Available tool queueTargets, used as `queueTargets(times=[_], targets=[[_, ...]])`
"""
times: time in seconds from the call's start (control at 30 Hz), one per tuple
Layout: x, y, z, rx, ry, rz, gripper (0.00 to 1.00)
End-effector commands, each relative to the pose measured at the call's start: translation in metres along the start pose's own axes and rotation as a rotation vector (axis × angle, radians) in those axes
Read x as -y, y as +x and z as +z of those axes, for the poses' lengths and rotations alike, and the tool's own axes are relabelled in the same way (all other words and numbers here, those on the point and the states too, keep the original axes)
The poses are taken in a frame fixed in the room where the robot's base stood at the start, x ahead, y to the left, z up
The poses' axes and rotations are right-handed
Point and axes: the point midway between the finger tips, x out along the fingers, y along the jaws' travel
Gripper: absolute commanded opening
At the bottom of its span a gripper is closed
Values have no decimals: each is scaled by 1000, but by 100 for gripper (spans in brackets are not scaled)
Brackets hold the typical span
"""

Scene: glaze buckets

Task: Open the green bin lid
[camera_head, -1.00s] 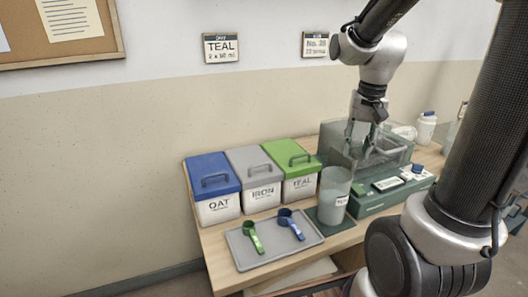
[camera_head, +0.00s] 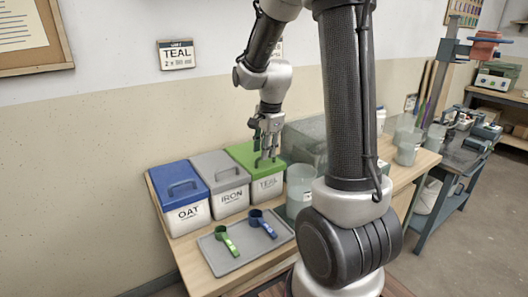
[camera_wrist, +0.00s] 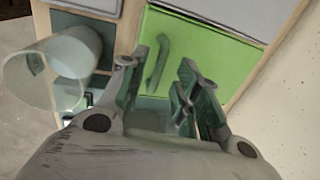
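The green lid (camera_head: 243,157) sits closed on the white bin labelled TEAL (camera_head: 267,184), the rightmost of three bins. My gripper (camera_head: 268,152) is right over this lid, pointing down. In the wrist view the green lid (camera_wrist: 205,60) fills the middle, and its raised green handle (camera_wrist: 158,62) shows between the fingers of my open gripper (camera_wrist: 157,85). The fingers stand on either side of the handle; I cannot tell whether they touch it.
A blue-lidded OAT bin (camera_head: 180,179) and a grey-lidded IRON bin (camera_head: 218,168) stand to the left. A grey tray (camera_head: 222,262) with a green scoop (camera_head: 226,240) and a blue scoop (camera_head: 262,222) lies in front. A clear cup (camera_head: 299,188) stands close on the right.

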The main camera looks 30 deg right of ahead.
Motion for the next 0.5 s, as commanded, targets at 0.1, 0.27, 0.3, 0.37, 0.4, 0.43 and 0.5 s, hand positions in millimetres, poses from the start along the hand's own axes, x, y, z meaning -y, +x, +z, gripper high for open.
queueTargets(times=[0.1,0.27,0.3,0.37,0.4,0.43,0.5], targets=[[-1,11,0,0,-1,2,32],[0,15,0,0,-1,0,32],[0,14,0,0,-1,0,32],[0,14,0,0,-1,0,32],[0,14,0,0,-1,0,32],[0,14,0,0,-1,0,28],[0,14,0,0,-1,0,16]])
